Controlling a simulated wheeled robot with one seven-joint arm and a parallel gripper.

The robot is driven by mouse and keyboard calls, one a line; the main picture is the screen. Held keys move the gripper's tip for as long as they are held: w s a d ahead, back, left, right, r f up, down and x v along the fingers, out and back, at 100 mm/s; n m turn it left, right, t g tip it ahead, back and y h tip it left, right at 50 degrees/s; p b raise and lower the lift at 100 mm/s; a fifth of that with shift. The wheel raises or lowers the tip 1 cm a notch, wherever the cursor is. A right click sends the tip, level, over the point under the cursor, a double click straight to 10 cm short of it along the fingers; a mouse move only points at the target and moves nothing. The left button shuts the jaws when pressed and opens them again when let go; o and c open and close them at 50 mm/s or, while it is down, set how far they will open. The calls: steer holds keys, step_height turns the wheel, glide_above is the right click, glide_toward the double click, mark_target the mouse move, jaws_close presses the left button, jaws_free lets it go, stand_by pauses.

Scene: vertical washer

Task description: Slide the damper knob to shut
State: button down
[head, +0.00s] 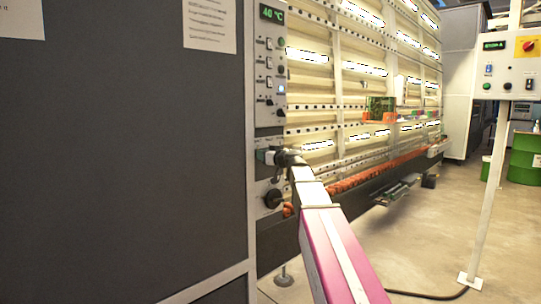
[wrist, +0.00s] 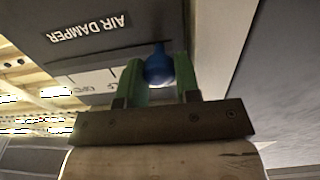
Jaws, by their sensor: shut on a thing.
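The damper knob (wrist: 158,68) is a dark blue knob in the wrist view, below a panel marked "AIR DAMPER" (wrist: 89,28), whose lettering appears upside down. My gripper (wrist: 159,80) has two green fingers, one on each side of the knob, and is shut on it. A pale scale plate with small marks (wrist: 88,84) lies beside the left finger. In the head view my gripper (head: 267,156) is at the grey control panel strip (head: 267,130), and my arm hides most of the knob there.
The strip has a "40 °C" display (head: 271,13), switches and a black round knob (head: 273,198) below my gripper. The lit washer (head: 350,100) stands to the right. A post-mounted control box (head: 506,66) and green drum (head: 525,157) stand farther right. Floor between is open.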

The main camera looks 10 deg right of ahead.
steer(key=shift+s+a, duration=0.1)
steer(key=c, duration=0.8)
jaws_free()
steer(key=shift+a, duration=0.1)
steer(key=shift+c, duration=0.2)
steer(key=v, duration=1.1)
